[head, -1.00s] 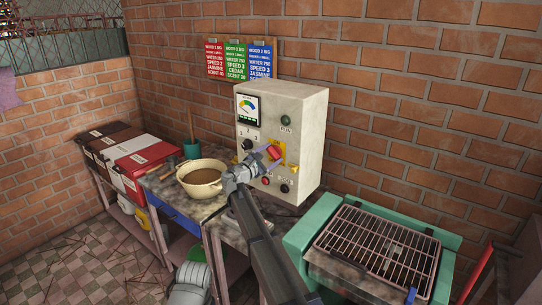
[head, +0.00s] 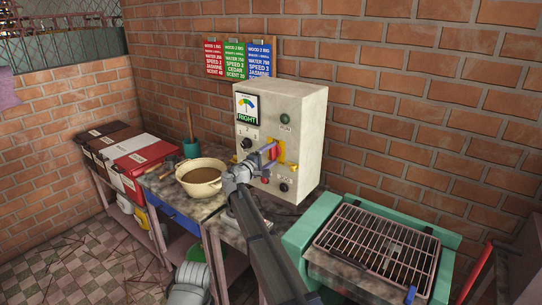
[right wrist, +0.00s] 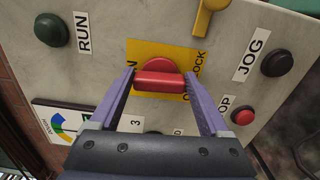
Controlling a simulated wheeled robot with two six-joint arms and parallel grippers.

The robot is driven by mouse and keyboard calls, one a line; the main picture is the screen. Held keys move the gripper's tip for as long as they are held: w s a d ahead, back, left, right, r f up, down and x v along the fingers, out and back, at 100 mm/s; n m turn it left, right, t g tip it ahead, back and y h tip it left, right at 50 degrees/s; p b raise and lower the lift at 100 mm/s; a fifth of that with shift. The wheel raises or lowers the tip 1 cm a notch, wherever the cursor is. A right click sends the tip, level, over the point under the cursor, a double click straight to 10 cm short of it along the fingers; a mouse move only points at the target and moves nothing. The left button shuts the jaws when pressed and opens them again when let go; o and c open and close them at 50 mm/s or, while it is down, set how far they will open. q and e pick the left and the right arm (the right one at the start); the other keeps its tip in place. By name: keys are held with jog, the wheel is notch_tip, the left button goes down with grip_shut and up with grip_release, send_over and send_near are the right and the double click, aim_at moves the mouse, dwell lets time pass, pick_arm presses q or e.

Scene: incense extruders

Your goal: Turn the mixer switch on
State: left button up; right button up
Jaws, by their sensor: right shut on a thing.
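The mixer switch is a red rotary handle (right wrist: 160,80) on a yellow plate (right wrist: 178,53) on the pale control box (head: 310,115). In the head view the red handle (head: 272,150) stands about upright on the plate. My right gripper (head: 272,153) reaches it from the front. In the right wrist view, the purple fingers of my right gripper (right wrist: 160,78) are at both ends of the handle, shut on it. Part of the plate's lettering is hidden by the fingers. My left gripper is not in view.
The box also carries a RUN button (right wrist: 51,30), a JOG button (right wrist: 277,62), a small red button (right wrist: 243,117) and a gauge (head: 246,105). A bowl of brown mix (head: 202,178) stands left of the box. A grill rack (head: 378,249) is at the right.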

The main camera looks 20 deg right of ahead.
jog(key=shift+m, duration=0.5)
jog(key=o, duration=1.2)
jog(key=shift+s+a, duration=0.1)
jog(key=v, duration=0.7)
jog(key=shift+s+a, duration=0.2)
jog(key=shift+a, duration=0.05)
